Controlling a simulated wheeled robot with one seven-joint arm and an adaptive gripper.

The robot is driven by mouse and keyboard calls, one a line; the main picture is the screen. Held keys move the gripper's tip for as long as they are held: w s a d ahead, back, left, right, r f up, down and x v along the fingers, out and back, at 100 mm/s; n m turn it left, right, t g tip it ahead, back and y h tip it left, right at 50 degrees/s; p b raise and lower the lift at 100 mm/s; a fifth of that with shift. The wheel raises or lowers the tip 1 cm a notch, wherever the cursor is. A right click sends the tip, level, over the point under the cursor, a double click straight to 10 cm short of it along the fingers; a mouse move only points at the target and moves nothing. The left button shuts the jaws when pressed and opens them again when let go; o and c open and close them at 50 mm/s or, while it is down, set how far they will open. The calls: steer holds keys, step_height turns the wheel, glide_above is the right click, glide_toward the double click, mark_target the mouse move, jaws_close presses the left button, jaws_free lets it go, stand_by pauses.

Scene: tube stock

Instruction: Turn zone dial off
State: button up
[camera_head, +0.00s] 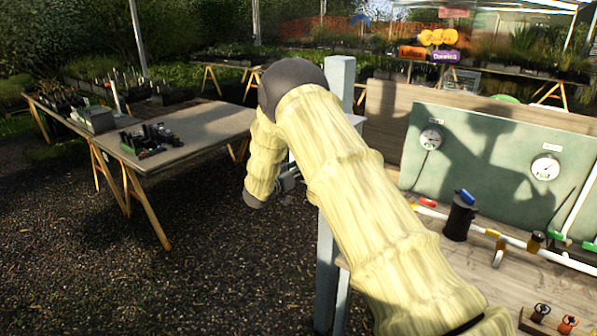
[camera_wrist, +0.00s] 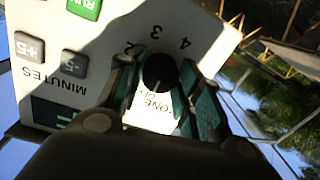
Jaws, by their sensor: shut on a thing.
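The zone dial (camera_wrist: 159,72) is a round black knob on a white controller panel (camera_wrist: 112,38), seen upside down in the wrist view. The printed numbers 2 and 4 and part of the word ZONE show around it. My gripper (camera_wrist: 165,92) has its teal-padded fingers on both sides of the dial and is shut on it. A faint pale mark shows on the knob, but I cannot tell which setting it points to. In the head view my gripper (camera_head: 287,180) is mostly hidden behind my arm, beside a grey post (camera_head: 341,82); the dial is hidden there.
The panel also carries a green RUN button (camera_wrist: 86,5) and grey MINUTES buttons (camera_wrist: 30,48). In the head view, a green board with gauges (camera_head: 545,168) stands behind a bench with white pipes (camera_head: 515,241) at right. A wooden table (camera_head: 195,128) stands left; gravel lies between.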

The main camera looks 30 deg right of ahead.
steer(key=shift+f, duration=0.25)
steer(key=o, duration=0.9)
steer(key=shift+o, duration=0.8)
steer(key=shift+r, duration=0.1)
steer(key=v, duration=1.2)
